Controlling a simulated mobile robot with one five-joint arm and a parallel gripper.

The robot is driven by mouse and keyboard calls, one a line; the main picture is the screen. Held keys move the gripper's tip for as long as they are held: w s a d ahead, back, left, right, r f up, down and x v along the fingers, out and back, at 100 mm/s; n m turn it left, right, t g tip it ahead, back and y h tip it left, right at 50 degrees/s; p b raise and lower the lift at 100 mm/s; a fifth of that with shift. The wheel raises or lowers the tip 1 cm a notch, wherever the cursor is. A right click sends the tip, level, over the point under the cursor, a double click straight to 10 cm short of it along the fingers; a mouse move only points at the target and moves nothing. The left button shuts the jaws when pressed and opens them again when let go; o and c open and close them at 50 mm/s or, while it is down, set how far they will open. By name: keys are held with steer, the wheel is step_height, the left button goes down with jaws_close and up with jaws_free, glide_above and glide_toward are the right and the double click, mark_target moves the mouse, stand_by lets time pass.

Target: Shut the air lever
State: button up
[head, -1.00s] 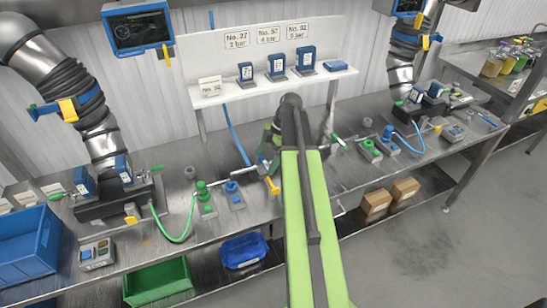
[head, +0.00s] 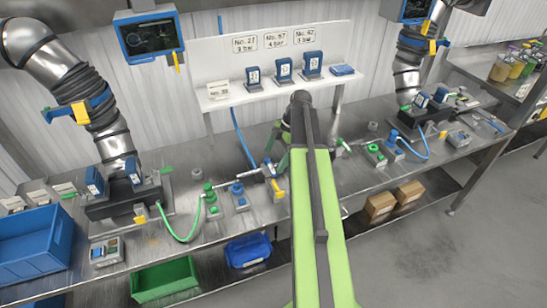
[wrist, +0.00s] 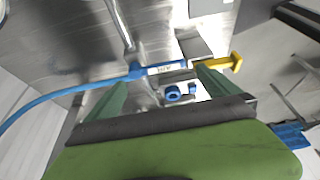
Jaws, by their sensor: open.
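The air valve's lever is yellow (head: 280,187) and stands on the bench just left of my arm in the head view. In the wrist view the yellow lever (wrist: 225,63) points right, close to the right fingertip. In the head view my gripper (head: 277,145) is partly hidden by my arm. I cannot tell whether a finger touches the lever.
Green and blue fittings (head: 238,195) stand left of the lever. A shelf (head: 275,85) with blue gauges is behind. A blue bin (head: 30,240) stands at the left, and a green bin (head: 163,280) sits below. The floor in front is clear.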

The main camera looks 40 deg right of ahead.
steer(key=p+v, duration=1.1)
steer(key=v, duration=0.3)
steer(key=shift+d, duration=0.2)
steer(key=a+f+m+h+b, duration=0.1)
steer(key=a+f+m+b, duration=0.3)
steer(key=a, duration=0.8)
steer(key=s+a+f+m+h+b, duration=0.1)
steer(key=a+f+m+b, duration=0.3)
steer(key=a, duration=0.9)
steer(key=a+f+m+g+h+b, duration=0.1)
steer(key=a+f+m+b, duration=0.4)
steer(key=a, duration=0.7)
step_height(320, 180, down, 2)
steer(key=shift+s+a+f+m+h, duration=0.2)
steer(key=shift+s+m+h, duration=0.3)
steer(key=shift+m, duration=0.6)
